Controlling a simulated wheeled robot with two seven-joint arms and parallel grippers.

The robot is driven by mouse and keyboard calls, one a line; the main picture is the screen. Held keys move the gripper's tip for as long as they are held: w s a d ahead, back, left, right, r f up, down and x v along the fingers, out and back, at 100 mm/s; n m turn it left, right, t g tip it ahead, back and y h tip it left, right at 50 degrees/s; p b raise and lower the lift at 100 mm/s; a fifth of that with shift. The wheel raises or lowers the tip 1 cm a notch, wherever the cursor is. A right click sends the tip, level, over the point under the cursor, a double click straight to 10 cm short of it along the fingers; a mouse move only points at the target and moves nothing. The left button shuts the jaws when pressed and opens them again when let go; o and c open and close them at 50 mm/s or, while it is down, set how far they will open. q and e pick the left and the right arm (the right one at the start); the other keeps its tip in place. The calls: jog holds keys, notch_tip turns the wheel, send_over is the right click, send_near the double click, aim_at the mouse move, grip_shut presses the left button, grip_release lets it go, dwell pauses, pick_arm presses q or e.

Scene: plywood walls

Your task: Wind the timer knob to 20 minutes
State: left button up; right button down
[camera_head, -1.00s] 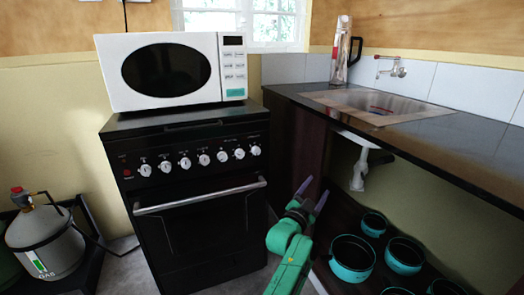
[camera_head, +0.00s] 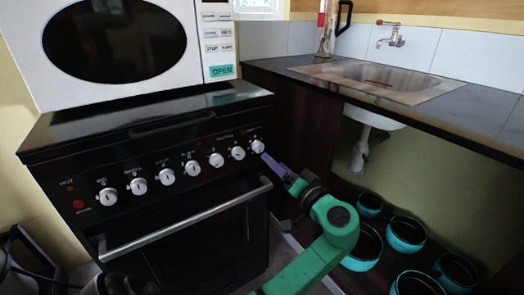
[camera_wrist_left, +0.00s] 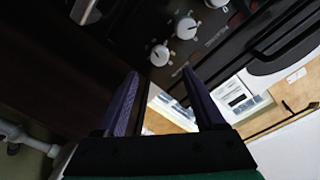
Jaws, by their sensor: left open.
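A row of white knobs runs along the black front panel of the stove (camera_head: 150,140). The rightmost knob (camera_head: 258,146) is closest to my left gripper (camera_head: 268,160), whose purple fingers point at it from the lower right. In the left wrist view this knob (camera_wrist_left: 160,55) lies just beyond the gap between the two spread fingers (camera_wrist_left: 161,77), with no contact visible. The neighbouring knob (camera_head: 238,153) is just left of it. The lettering over the knobs is too small to tell which is the timer. My left gripper is open and empty. My right gripper is not visible.
A white microwave (camera_head: 120,50) stands on the stove. The oven handle (camera_head: 190,218) runs below the knobs. A dark counter with a sink (camera_head: 385,80) is at the right, with several teal pots (camera_head: 405,232) on the shelf below.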

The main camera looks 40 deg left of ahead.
aim_at(260, 149)
pick_arm(q)
jog(key=x, duration=0.8)
jog(key=shift+a+f, duration=0.1)
grip_shut()
dwell(0.9)
grip_release()
jog(key=v, duration=1.4)
jog(key=shift+d, duration=0.35)
